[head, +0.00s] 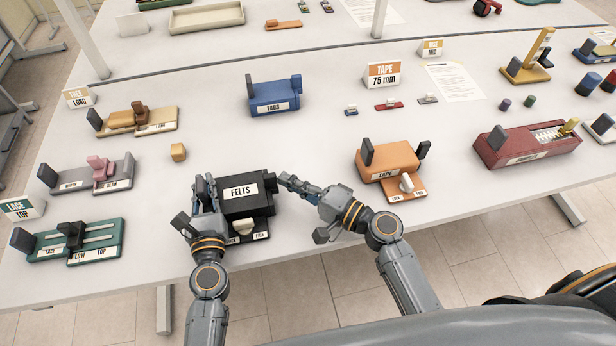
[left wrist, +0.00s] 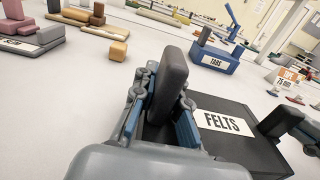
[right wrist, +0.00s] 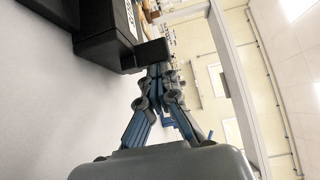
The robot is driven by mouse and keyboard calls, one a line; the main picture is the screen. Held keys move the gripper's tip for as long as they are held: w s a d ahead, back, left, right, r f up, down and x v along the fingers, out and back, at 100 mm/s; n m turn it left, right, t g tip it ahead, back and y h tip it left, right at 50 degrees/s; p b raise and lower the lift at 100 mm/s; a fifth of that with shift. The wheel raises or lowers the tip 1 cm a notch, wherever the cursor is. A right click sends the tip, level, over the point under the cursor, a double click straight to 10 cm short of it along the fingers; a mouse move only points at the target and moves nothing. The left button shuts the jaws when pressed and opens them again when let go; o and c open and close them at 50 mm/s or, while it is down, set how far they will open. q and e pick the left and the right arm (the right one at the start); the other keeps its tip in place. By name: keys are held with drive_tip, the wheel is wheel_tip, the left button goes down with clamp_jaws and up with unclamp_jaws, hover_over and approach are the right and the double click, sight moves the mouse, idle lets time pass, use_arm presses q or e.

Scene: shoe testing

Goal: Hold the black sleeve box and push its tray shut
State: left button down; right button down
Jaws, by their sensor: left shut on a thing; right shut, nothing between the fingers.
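The black sleeve box (head: 245,207), labelled FELTS, stands near the table's front edge. A white knob (head: 241,228) sits on its front base plate, whose lettering is partly hidden. My left gripper (head: 205,186) is shut on the dark upright tab (left wrist: 170,80) at the box's left end; the box lies right of the fingers in the left wrist view (left wrist: 240,148). My right gripper (head: 286,180) is shut and empty at the right end. In the right wrist view its fingertips are at the black end block (right wrist: 152,53), apparently touching it. How far the tray stands out is unclear.
An orange TAPE box (head: 388,158) stands to the right and a green LACE fixture (head: 100,238) to the left. A small tan block (head: 178,152) and a blue TABS box (head: 275,95) lie behind. Bare table lies between the black and orange boxes.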

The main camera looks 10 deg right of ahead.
use_arm(q)
drive_tip(key=shift+d, duration=0.4)
use_arm(e)
drive_tip(key=shift+s+a, duration=0.1)
drive_tip(key=shift+a, duration=0.15)
use_arm(q)
drive_tip(key=shift+a, duration=0.1)
use_arm(e)
drive_tip(key=d, duration=0.5)
use_arm(q)
drive_tip(key=shift+a, duration=0.1)
use_arm(e)
drive_tip(key=v, duration=0.9)
drive_tip(key=shift+s+d, duration=0.15)
drive_tip(key=shift+s, duration=0.1)
use_arm(q)
drive_tip(key=c, duration=1.3)
unclamp_jaws()
